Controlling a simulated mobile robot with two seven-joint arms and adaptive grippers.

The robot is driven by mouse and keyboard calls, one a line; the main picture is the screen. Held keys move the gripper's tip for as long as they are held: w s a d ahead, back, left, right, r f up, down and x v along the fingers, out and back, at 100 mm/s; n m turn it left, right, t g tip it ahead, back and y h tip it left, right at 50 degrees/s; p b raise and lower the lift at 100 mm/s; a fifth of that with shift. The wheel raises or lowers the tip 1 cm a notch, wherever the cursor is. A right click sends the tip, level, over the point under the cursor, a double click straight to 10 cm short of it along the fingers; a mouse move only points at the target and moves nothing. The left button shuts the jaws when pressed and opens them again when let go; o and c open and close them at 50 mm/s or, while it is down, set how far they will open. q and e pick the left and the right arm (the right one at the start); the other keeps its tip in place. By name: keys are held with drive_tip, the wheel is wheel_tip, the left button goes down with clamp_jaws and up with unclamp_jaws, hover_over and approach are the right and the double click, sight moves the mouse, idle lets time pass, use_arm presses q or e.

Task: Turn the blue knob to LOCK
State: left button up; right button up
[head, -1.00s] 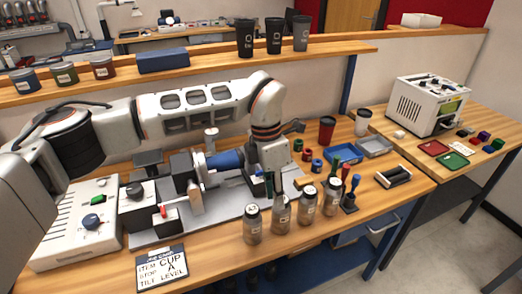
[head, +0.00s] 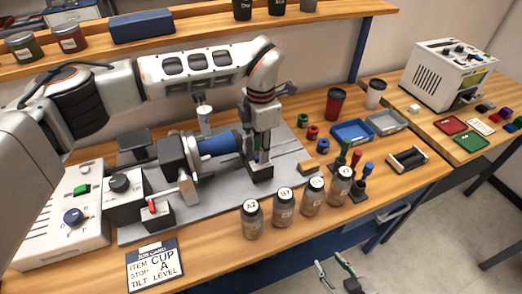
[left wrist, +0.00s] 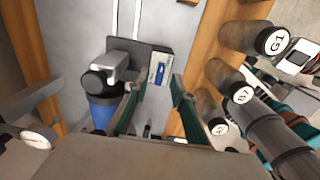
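A small blue knob or lever (left wrist: 160,73) sits on a pale plate on a dark block in the left wrist view; any lettering there is too small to read. My left gripper (left wrist: 157,92) is open, its two green-edged fingers on either side below that plate, apart from the knob. In the head view my left gripper (head: 262,155) points down at the right end of the marking fixture and hides the small knob. My right gripper (head: 338,275) is open and empty at the bottom edge.
A blue cylinder (head: 218,143) lies in the fixture on a grey baseplate (head: 290,157). Several labelled jars (head: 283,203) stand along the front edge, close to my left gripper. A sign (head: 155,263) lies at front left. Blue and grey trays (head: 352,131) are at the right.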

use_arm(q)
drive_tip(key=shift+f, duration=0.85)
clamp_jaws()
use_arm(e)
drive_tip(key=shift+w+r, duration=0.25)
drive_tip(key=shift+r, duration=0.05)
drive_tip(key=shift+f, duration=0.1)
